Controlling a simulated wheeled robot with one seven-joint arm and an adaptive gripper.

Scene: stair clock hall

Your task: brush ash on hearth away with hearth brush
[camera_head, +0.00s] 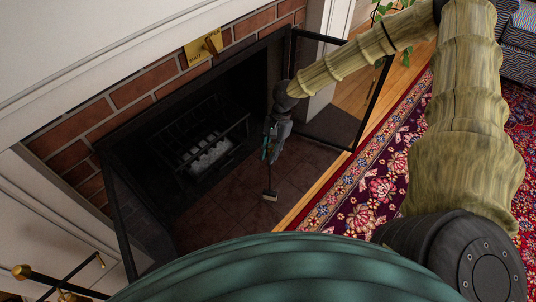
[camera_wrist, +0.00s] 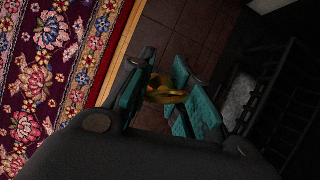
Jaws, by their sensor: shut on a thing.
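My gripper (camera_head: 269,152) is shut on the hearth brush (camera_head: 270,195), above the right part of the hearth. The brush hangs down on a thin dark shaft, with a pale, narrow head at the bottom. I cannot tell whether its bristles touch the tiles. In the wrist view, a brass-coloured part of the brush (camera_wrist: 165,93) shows between the teal pads of my gripper (camera_wrist: 170,88). The hearth (camera_head: 225,212) is dark reddish-brown tile. I cannot make out ash on it.
The firebox holds a black grate (camera_head: 190,165) with pale grey matter (camera_head: 207,152). Black screen doors stand open at left (camera_head: 135,215) and right (camera_head: 335,125). A patterned rug (camera_head: 360,185) lies beyond the wooden edge. Brass-knobbed tools (camera_head: 22,271) stand at lower left.

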